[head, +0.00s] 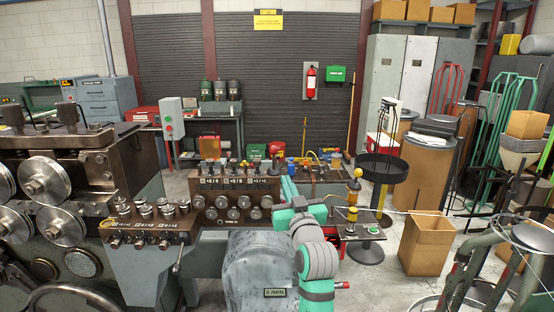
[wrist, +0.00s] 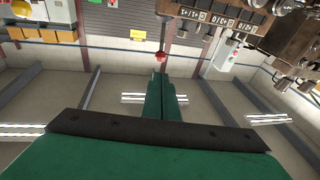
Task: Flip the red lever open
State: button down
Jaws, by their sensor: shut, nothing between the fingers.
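In the wrist view a round red knob (wrist: 160,57) tops a thin dark rod, which looks like the red lever. It appears just beyond the tips of my gripper (wrist: 160,82). The two green fingers are together with nothing between them. I cannot tell whether they touch the knob; a small gap seems to show. In the head view my green and grey arm reaches forward beside the machine, and my fingers are not clear there. I cannot pick out the same red lever with certainty in the head view.
The coiler (head: 130,225) with rollers and dials fills the left and middle. A rounded grey housing (head: 262,270) stands close to my arm. A small stand (head: 365,232) and a cardboard box (head: 425,245) are at the right. The wrist view is tilted toward ceiling beams and lights.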

aim_at(275, 152)
jog(key=x, duration=1.4)
jog(key=shift+a, duration=0.1)
